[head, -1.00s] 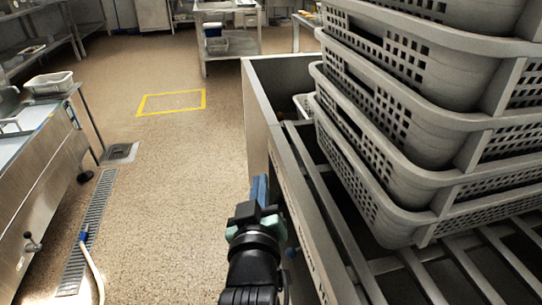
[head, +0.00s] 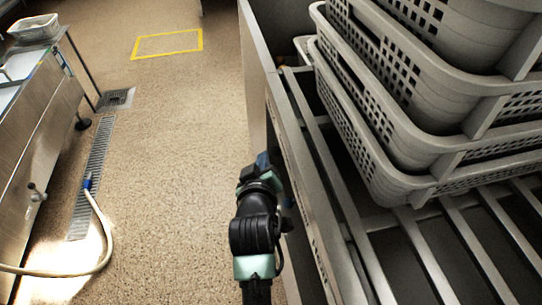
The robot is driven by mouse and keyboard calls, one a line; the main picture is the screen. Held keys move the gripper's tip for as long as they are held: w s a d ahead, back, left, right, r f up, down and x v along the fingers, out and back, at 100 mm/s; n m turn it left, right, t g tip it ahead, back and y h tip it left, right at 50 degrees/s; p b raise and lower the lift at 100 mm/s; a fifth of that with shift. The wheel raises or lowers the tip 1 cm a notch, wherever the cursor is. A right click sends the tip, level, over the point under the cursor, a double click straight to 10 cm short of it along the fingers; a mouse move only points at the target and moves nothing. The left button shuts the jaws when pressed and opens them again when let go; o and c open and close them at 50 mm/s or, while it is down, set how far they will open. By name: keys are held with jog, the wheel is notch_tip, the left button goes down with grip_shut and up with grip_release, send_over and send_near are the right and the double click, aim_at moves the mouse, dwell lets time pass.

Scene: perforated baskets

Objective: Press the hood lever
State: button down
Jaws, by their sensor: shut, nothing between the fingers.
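My gripper (head: 262,160) is in the lower middle of the head view, at the end of my black and pale-green arm. Its bluish fingers point away from me and look shut and empty. It is close beside the left side of the grey slatted rack (head: 325,215); I cannot tell whether it touches it. I cannot make out a hood lever for certain in this view. The fingertips are small and partly hidden by my own wrist.
Grey perforated baskets (head: 385,150) are stacked on the rack at right. A steel counter (head: 38,135) with a small handle (head: 37,192) stands at left. A hose (head: 106,232) lies by the floor drain (head: 92,175). The speckled floor between, with a yellow marked rectangle (head: 168,43), is clear.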

jog(key=w+d+f+b, duration=0.2)
jog(key=w+f, duration=0.3)
jog(key=w, duration=0.1)
jog(key=shift+b, duration=0.35)
jog(key=shift+f, duration=0.1)
jog(key=shift+a+f+b, duration=0.2)
jog(key=shift+b, duration=0.1)
